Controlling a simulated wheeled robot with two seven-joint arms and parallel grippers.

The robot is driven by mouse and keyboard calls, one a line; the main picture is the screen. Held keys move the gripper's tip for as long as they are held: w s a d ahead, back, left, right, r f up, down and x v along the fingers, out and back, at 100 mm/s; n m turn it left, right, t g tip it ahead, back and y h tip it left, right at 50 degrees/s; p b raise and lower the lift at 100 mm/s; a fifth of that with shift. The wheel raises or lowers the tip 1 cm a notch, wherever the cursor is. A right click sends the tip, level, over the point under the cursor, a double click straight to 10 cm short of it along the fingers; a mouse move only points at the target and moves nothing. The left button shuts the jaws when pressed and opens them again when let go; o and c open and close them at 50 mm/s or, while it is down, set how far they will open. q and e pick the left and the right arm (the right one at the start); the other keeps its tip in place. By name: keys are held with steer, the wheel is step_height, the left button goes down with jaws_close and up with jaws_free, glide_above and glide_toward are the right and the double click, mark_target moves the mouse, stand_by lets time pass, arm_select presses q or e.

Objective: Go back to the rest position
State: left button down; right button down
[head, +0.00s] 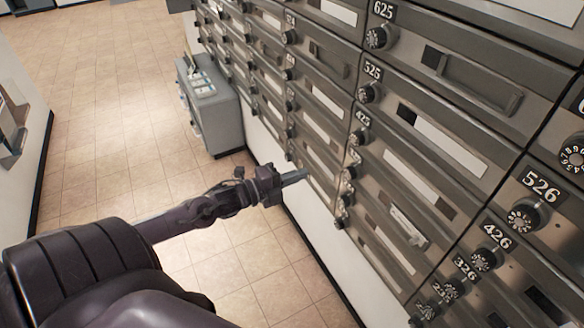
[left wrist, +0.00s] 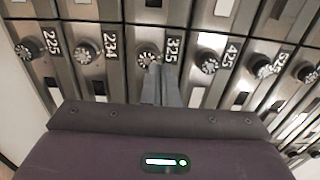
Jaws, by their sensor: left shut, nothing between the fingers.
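My left arm comes in from the lower left of the head view. Its gripper (head: 296,177) is shut and empty, with the fingertips pointing right at the mailbox wall. In the left wrist view the two closed fingers (left wrist: 160,85) lie together, their tips in line with a round dial (left wrist: 149,60) on one mailbox door. I cannot tell whether they touch it. My right gripper is in neither view.
The wall of metal mailboxes (head: 440,130) with protruding dials and number plates fills the right side. A grey cabinet (head: 215,115) stands against the wall further back. The tiled floor (head: 100,90) at the left is open.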

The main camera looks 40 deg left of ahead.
arm_select(q)
steer(key=s+a+f+n+g+y, duration=0.2)
steer(key=s+f+n+y, duration=0.15)
steer(key=f, duration=0.65)
steer(key=s+a+f+n+g+y, duration=0.25)
steer(key=s+f+n, duration=0.25)
steer(key=f, duration=0.5)
steer(key=s+a+f+n+g+y, duration=0.1)
steer(key=s+a+f+n+y, duration=0.25)
steer(key=f, duration=0.65)
steer(key=s+d+f+n+g+h+p, duration=0.1)
steer(key=s+d+f+n+g, duration=0.55)
steer(key=s+f, duration=0.65)
steer(key=s+d+f+n+g, duration=0.1)
steer(key=s+d+f, duration=0.2)
steer(key=s+d, duration=0.4)
steer(key=s+d+f+n+g+h, duration=0.1)
steer(key=s+d+f+g, duration=0.1)
steer(key=s+d, duration=0.5)
steer(key=shift+s+f, duration=0.55)
steer(key=shift+f, duration=0.35)
